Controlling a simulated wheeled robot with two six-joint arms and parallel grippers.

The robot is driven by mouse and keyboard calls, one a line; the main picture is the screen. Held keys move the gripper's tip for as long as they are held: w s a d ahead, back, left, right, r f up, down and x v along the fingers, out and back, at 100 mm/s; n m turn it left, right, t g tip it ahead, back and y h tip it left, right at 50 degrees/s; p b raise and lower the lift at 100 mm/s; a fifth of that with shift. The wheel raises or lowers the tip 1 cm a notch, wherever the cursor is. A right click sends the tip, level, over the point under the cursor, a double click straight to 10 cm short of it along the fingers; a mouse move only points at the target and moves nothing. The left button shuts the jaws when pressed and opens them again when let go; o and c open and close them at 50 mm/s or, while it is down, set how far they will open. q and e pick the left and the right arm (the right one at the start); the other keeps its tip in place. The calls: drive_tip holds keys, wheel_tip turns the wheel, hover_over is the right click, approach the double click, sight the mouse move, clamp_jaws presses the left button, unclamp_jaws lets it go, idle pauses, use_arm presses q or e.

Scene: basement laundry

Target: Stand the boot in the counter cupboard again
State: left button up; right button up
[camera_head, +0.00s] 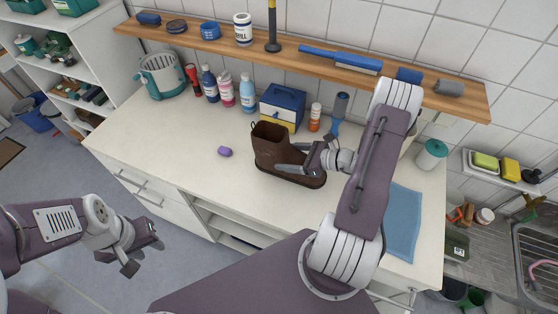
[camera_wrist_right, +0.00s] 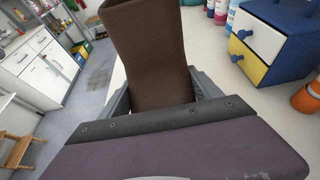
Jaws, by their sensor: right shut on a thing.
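The brown boot (camera_head: 272,150) stands upright on the white counter, its sole on or just above the top; I cannot tell which. My right gripper (camera_head: 306,168) is shut on the boot from the right side. In the right wrist view the boot's brown shaft (camera_wrist_right: 150,55) rises between the fingers of the gripper (camera_wrist_right: 155,100). My left gripper (camera_head: 140,248) hangs over the floor in front of the counter, empty, with its fingers apart. The counter cupboard (camera_head: 225,225) shows an open shelf space in the counter's front, partly hidden by my body.
A purple object (camera_head: 225,151) lies left of the boot. A blue drawer box (camera_head: 283,105), several bottles (camera_head: 226,90) and a teal basket (camera_head: 162,75) stand along the back. A blue cloth (camera_head: 404,222) lies at the right. The counter's left front is clear.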

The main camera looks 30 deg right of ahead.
drive_tip(key=x, duration=0.3)
drive_tip(key=shift+w+d+f, duration=0.2)
drive_tip(key=shift+w+f, duration=0.05)
drive_tip(key=shift+f, duration=0.05)
wheel_tip(320, 180, down, 4)
drive_tip(key=shift+s+r+p, duration=0.1)
drive_tip(key=shift+r+p, duration=0.05)
drive_tip(key=shift+p, duration=0.45)
drive_tip(key=shift+f, duration=0.3)
drive_tip(key=o, duration=1.9)
